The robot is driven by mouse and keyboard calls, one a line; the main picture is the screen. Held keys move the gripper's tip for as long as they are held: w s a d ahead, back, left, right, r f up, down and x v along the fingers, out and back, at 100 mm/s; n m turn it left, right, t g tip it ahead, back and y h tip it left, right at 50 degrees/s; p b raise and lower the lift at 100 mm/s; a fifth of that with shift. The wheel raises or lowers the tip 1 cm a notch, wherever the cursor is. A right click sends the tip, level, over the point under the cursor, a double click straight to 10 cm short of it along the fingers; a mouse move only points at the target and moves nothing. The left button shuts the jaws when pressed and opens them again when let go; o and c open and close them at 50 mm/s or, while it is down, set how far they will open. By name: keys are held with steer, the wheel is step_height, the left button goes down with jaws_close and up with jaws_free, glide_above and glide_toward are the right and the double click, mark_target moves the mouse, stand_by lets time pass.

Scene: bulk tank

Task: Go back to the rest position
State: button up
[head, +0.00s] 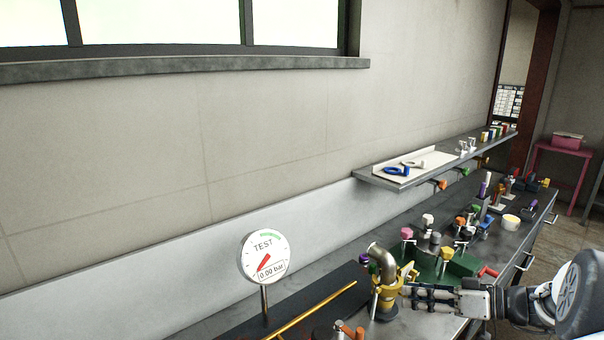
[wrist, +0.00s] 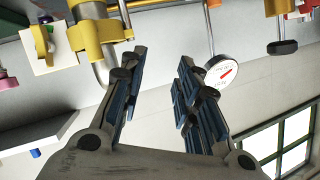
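My gripper (head: 408,297) reaches in from the right in the head view, its fingertips close to a yellow fitting (head: 386,296) around a bent metal pipe (head: 383,262). In the wrist view my gripper (wrist: 158,68) has its two blue-padded fingers apart, with nothing between them. There the yellow fitting (wrist: 98,32) and the metal pipe lie beyond the left finger. Whether the finger touches them I cannot tell.
A round TEST gauge (head: 264,256) reading 0.00 bar stands on a post to the left. A yellow rod (head: 315,308) lies beside it. The bench to the right is crowded with coloured valves and a green block (head: 448,266). A shelf (head: 440,160) runs along the wall above.

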steer(key=s+a+r+m+g+h, duration=0.1)
steer(key=s+a+r+g+h, duration=0.15)
steer(key=s+a, duration=0.5)
steer(key=s+a+r+m+g+h, duration=0.1)
steer(key=s+a+r+g+h, duration=0.2)
steer(key=s+a, duration=0.45)
steer(key=s+d+r+m+t+h, duration=0.1)
steer(key=s+m+h, duration=0.3)
steer(key=s, duration=1.3)
steer(key=shift+d+r+t+h, duration=0.25)
steer(key=shift+t+h, duration=0.4)
steer(key=shift+h, duration=0.6)
